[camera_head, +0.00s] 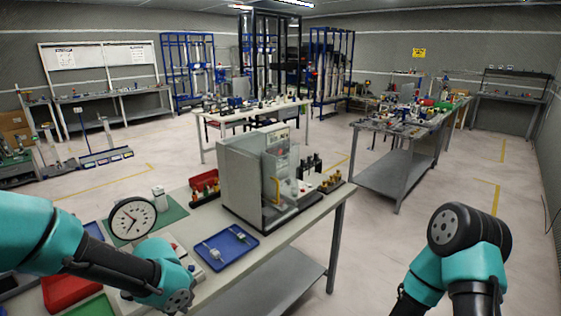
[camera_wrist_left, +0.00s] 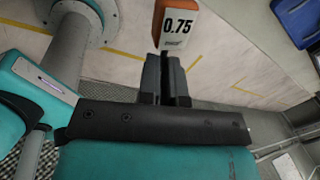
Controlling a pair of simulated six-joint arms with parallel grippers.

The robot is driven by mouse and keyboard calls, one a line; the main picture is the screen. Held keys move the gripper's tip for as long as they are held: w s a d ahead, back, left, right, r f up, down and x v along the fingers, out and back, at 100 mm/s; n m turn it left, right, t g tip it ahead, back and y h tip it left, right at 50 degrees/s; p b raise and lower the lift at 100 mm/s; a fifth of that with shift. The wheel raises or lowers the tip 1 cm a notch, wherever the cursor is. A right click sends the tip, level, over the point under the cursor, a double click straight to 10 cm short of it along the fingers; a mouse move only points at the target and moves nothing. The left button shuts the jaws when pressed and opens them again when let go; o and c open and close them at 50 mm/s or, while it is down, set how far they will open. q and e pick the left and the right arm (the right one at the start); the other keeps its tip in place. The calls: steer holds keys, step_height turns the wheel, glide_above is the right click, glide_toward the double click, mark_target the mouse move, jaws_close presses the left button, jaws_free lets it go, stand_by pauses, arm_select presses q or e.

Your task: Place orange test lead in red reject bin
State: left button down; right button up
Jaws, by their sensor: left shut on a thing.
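In the left wrist view my left gripper (camera_wrist_left: 165,60) is shut on an orange and white piece marked 0.75 (camera_wrist_left: 178,27). I cannot tell whether this piece is the orange test lead; no lead wire shows. In the head view my left arm reaches over the near left of the bench, and its fingers and the held piece do not show. A red bin (camera_head: 70,289) lies at the lower left, partly behind my left arm. A smaller red bin (camera_head: 205,186) with dark items stands farther back on the bench. My right gripper is out of view.
A blue tray (camera_head: 228,247) with small parts lies right of my left wrist. A round dial gauge (camera_head: 132,218) and a large grey machine (camera_head: 240,177) stand behind. A green mat (camera_head: 95,306) lies at the lower left. The bench's right front edge is fairly clear.

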arm_select(q)
steer(key=w+d+n+y, duration=0.1)
steer(key=w+n, duration=0.3)
steer(key=n, duration=0.1)
steer(key=w+d+f+n+y, duration=0.1)
steer(key=w+n, duration=0.3)
steer(key=n, duration=0.2)
steer(key=w+d+n+g, duration=0.1)
steer(key=w+n, duration=0.3)
steer(key=n, duration=0.2)
steer(key=shift+w+d+f+y, duration=0.15)
steer(key=shift+w+y, duration=0.05)
steer(key=shift+y, duration=0.2)
steer(key=shift+w+d+n, duration=0.2)
steer(key=shift+w+n, duration=0.45)
steer(key=shift+n, duration=0.45)
